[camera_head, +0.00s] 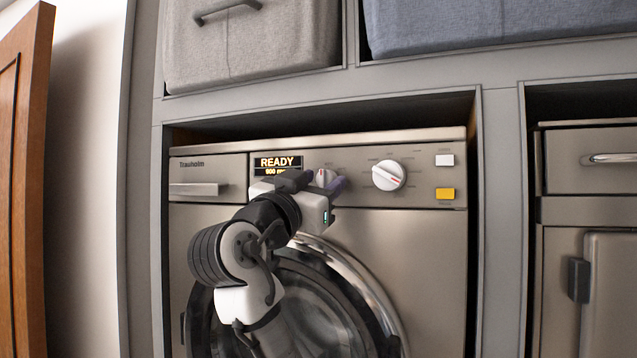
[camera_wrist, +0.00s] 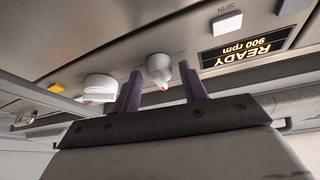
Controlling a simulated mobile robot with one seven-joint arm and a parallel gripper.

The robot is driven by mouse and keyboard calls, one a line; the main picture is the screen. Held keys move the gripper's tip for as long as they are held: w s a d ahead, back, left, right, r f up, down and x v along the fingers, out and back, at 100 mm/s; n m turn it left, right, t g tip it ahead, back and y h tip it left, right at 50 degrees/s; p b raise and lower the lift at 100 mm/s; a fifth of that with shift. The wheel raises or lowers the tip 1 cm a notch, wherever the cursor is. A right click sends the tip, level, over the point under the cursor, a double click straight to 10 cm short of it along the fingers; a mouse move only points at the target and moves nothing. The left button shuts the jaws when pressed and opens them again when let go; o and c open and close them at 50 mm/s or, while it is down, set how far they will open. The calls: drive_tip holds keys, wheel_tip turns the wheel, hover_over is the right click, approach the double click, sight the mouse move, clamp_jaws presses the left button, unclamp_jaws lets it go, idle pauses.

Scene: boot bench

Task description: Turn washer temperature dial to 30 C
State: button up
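The washer (camera_head: 430,260) has a small white dial (camera_head: 324,177) with a red mark, right of the display. I take it for the temperature dial; its labels are mostly hidden or too small to read. My gripper (camera_head: 316,183) is at the panel in front of this dial. In the wrist view, the purple fingers of my gripper (camera_wrist: 161,76) stand apart, with the small dial (camera_wrist: 158,64) between and just beyond them. I cannot tell whether either finger touches it. The display (camera_head: 278,165) reads READY and 900 rpm.
A larger white dial (camera_head: 389,175) sits to the right, with a white button (camera_head: 445,160) and a yellow button (camera_head: 445,194) beyond it. A drawer handle (camera_head: 195,189) is at the left. The washer stands inside a grey frame (camera_head: 498,220). A wooden door (camera_head: 22,180) is far left.

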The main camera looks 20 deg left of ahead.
drive_tip(key=c, duration=0.8)
drive_tip(key=shift+o, duration=0.2)
drive_tip(key=shift+n, duration=0.4)
drive_tip(key=n+y, duration=0.1)
drive_tip(key=n+y+b, duration=0.1)
drive_tip(key=n, duration=0.1)
drive_tip(key=n+y, duration=0.1)
drive_tip(key=n, duration=0.1)
drive_tip(key=shift+d+f+b, duration=0.1)
drive_tip(key=shift+d+b, duration=0.15)
drive_tip(key=shift+b, duration=0.15)
drive_tip(key=n+y, duration=0.2)
drive_tip(key=n, duration=0.2)
drive_tip(key=n+y, duration=0.2)
drive_tip(key=n, duration=0.2)
drive_tip(key=shift+d+n+g, duration=0.15)
drive_tip(key=shift+n+g, duration=0.15)
drive_tip(key=shift+n+y, duration=0.3)
drive_tip(key=shift+y, duration=0.1)
drive_tip(key=o, duration=1)
drive_tip(key=shift+c, duration=0.2)
